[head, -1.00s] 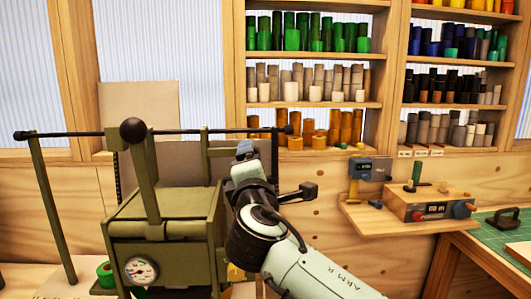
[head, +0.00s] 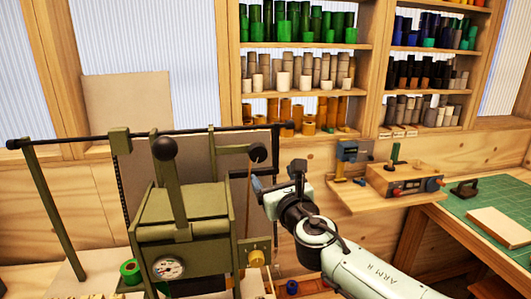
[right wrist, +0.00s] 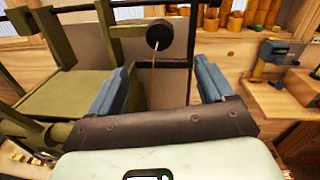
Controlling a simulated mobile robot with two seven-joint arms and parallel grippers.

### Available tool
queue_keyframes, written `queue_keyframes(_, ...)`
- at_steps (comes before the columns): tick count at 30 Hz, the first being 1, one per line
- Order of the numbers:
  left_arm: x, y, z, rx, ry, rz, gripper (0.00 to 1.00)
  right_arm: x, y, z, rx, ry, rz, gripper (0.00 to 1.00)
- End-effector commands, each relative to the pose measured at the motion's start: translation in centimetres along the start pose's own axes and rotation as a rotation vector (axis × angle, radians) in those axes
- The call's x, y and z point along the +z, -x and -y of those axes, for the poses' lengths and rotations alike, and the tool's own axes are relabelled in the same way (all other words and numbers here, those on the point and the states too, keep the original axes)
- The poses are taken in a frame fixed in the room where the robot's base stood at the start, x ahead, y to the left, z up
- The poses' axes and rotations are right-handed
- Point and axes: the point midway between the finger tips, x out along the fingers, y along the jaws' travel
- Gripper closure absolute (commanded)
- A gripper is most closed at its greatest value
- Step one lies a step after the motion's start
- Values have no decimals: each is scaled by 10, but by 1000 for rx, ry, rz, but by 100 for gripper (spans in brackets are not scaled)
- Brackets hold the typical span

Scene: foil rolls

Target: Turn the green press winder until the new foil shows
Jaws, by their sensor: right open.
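The olive-green press (head: 182,210) stands at the left, with a round gauge and a black ball-topped lever. A black round knob (head: 258,152) sits at its upper right and shows in the right wrist view (right wrist: 159,36). A thin copper-brown strip (head: 249,185) hangs below it. I cannot tell whether this knob is the winder. A yellow knob (head: 256,258) is low on the press's right side. My right gripper (head: 278,177) is open and empty, right of the press; its blue fingers (right wrist: 161,84) point toward the black knob, apart from it. My left gripper is not in view.
A green roll (head: 130,271) lies at the press's lower left. Shelves of coloured rolls (head: 300,60) stand behind. A small wall shelf (head: 362,198) with devices and a bench with a green mat (head: 486,205) are at the right.

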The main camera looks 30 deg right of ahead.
Motion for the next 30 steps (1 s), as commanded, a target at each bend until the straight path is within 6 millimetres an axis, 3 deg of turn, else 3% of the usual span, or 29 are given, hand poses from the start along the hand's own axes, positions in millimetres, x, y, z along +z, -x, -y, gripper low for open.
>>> queue_keyframes(12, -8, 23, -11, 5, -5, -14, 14, 2, -83, 1, -3, -2, -1, 18)
queue_keyframes(18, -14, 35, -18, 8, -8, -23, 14, 2, -114, 0, -2, -3, 1, 18)
queue_keyframes(30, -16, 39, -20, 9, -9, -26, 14, 0, -127, 1, -2, -4, 1, 18)
